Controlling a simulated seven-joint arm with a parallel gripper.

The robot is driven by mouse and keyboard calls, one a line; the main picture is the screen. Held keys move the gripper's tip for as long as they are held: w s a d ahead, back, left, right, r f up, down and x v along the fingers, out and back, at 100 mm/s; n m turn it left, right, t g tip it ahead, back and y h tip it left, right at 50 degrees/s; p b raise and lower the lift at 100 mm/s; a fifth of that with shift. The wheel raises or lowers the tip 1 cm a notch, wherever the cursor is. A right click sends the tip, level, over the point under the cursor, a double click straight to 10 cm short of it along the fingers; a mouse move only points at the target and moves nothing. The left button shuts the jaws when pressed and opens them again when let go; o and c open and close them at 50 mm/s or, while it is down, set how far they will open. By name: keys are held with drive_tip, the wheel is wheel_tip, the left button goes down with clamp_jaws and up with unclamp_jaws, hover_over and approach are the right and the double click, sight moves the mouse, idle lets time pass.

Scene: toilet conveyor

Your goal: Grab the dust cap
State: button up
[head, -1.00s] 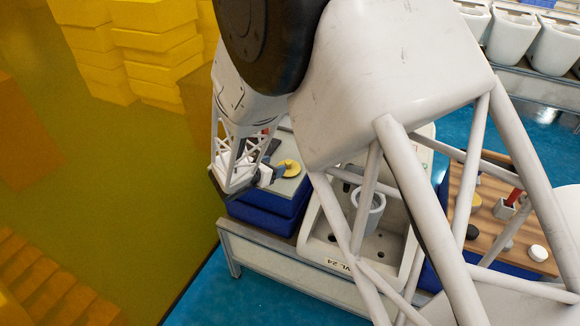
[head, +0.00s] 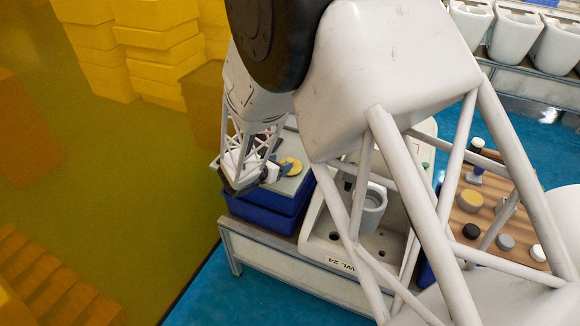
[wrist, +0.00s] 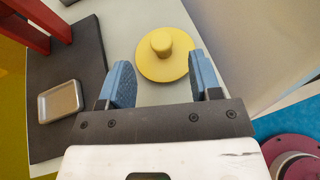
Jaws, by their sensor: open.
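The dust cap looks to be the yellow disc with a raised round knob (wrist: 165,58), lying flat on a light grey surface in the wrist view. It also shows as a yellow disc (head: 291,166) in the head view, beside my gripper. My gripper (wrist: 163,82) is open, its two blue-padded fingers apart. The yellow disc lies ahead of and partly between the fingertips, its knob near the middle of the gap. Nothing is held. In the head view my arm hides part of the scene.
A dark mat with a small metal tray (wrist: 61,101) lies left of the disc, with a red frame (wrist: 40,22) behind. Blue bins (head: 268,212) stand below the surface. A white toilet body (head: 330,243) is to the right, near a wooden board (head: 475,217) with several small parts.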

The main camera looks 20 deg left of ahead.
sight(290, 160)
drive_tip(key=shift+w, duration=0.1)
drive_tip(key=shift+x, duration=2.55)
drive_tip(key=shift+d, duration=0.1)
drive_tip(key=shift+c, duration=0.5)
drive_tip(key=c, duration=0.9)
wheel_tip(290, 160, up, 10)
